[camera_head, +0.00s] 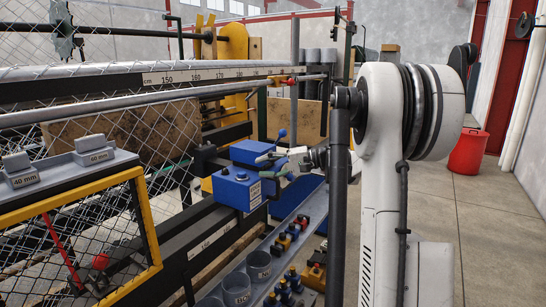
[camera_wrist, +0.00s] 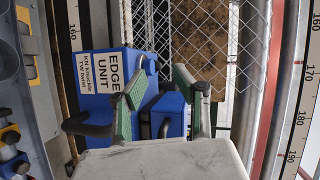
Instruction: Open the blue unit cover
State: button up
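The blue edge unit (camera_head: 236,188) is mounted on the machine rail in the middle of the head view, with a second blue block (camera_head: 252,152) behind it. In the wrist view the unit (camera_wrist: 104,75) carries a white label reading "EDGE UNIT". A dark handle-like bar (camera_wrist: 88,126) sticks out at its lower left. The lid seam is not clear. My gripper (camera_head: 273,166) is at the unit's right side in the head view. In the wrist view its green-padded fingers (camera_wrist: 161,70) are apart, in front of the blue unit. Contact cannot be told.
Chain-link mesh (camera_wrist: 215,45) hangs close behind the unit. A grey tray with several cups, one of them marked (camera_head: 236,290), and coloured pieces lies below. A measuring rail (camera_head: 200,77) runs above. A red bin (camera_head: 468,152) stands on open floor at right.

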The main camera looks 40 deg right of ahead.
jog(key=s+d+f+t+y, duration=0.1)
jog(key=s+d+t, duration=0.15)
jog(key=d, duration=0.65)
jog(key=s+d+f+t+y, duration=0.1)
jog(key=s+d, duration=0.3)
jog(key=d, duration=0.6)
jog(key=p+x, duration=0.2)
jog(key=x, duration=1.2)
jog(key=shift+w+a, duration=0.1)
jog(key=shift+a, duration=0.05)
jog(key=shift+c, duration=0.2)
grip_shut()
